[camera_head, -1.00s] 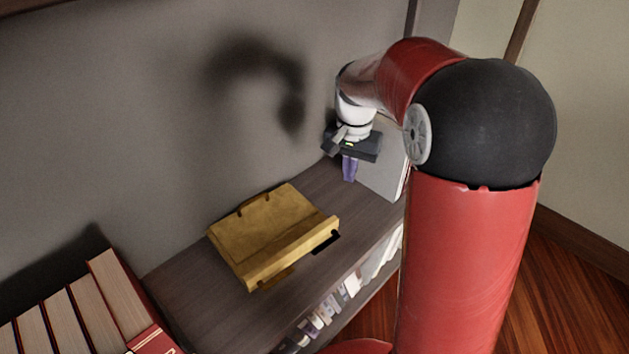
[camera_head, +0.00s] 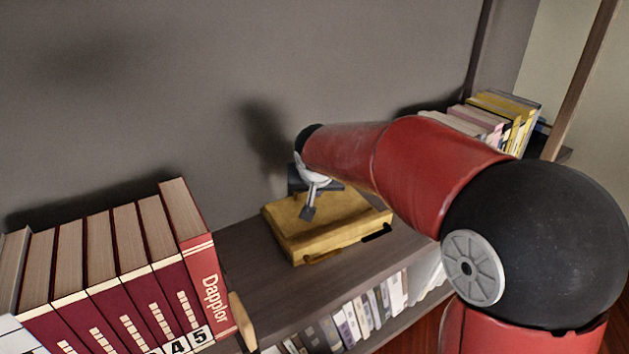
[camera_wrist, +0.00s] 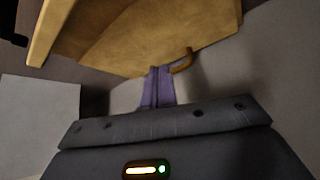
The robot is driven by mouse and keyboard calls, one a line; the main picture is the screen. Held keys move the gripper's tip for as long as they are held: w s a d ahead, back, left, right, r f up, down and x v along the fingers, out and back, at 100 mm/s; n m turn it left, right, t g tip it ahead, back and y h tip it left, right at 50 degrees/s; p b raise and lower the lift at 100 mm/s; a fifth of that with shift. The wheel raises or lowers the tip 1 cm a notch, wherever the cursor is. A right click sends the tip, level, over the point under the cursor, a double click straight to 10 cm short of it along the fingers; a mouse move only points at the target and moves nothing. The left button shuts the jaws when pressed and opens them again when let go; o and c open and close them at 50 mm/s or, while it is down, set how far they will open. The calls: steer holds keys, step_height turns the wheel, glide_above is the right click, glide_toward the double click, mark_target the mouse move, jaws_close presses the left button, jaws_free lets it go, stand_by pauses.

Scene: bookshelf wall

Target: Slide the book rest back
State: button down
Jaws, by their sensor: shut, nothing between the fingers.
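The book rest (camera_head: 335,235), a flat yellow-brown wooden piece, lies on the dark wooden shelf against the grey wall. In the wrist view its underside or broad face (camera_wrist: 150,35) fills the top, with a small curved peg (camera_wrist: 183,62) at its edge. My gripper (camera_wrist: 160,72) is shut, its purple fingers together with nothing between them. The fingertips are close to the book rest's edge beside the peg; I cannot tell whether they touch.
A row of red books (camera_head: 130,260) stands on the shelf at the left, with a wooden bookend (camera_head: 242,320) beside it. More books (camera_head: 500,115) stand at the far right. A lower shelf (camera_head: 350,315) holds several books. Bare shelf lies between the red books and the book rest.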

steer(key=w, duration=0.6)
steer(key=shift+w+a, duration=0.15)
steer(key=shift+w, duration=0.2)
steer(key=shift+f, duration=0.65)
steer(key=shift+s+f+b, duration=0.1)
steer(key=shift+f+b, duration=0.05)
steer(key=shift+b, duration=0.3)
steer(key=shift+f, duration=0.15)
